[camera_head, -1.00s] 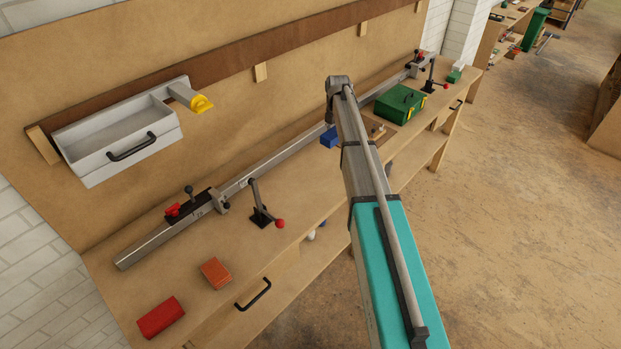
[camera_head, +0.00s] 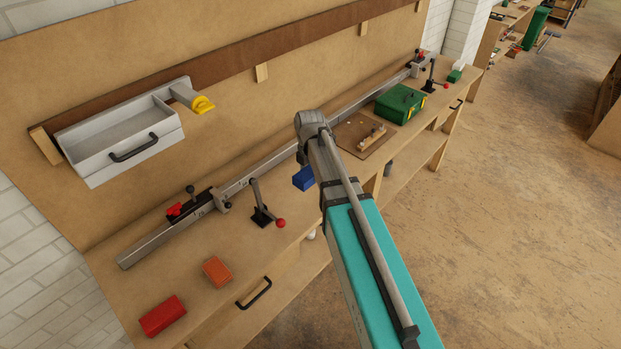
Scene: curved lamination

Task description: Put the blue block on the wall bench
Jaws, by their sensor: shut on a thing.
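The blue block (camera_head: 304,178) shows at the left edge of my arm, in front of the wall bench (camera_head: 235,238). It moves along with my arm, and my gripper is shut on it. The fingers are hidden behind my arm, and part of the block may be hidden too. The block appears to be above the bench top; its exact height cannot be told. The bench runs along the wall from lower left to upper right.
A red block (camera_head: 162,316) and an orange block (camera_head: 217,271) lie at the bench's near left. A metal rail (camera_head: 270,163) with clamps runs along the bench. A black toggle clamp (camera_head: 262,215), a brown board (camera_head: 360,135) and a green box (camera_head: 400,104) also occupy it. A grey drawer (camera_head: 120,140) hangs above.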

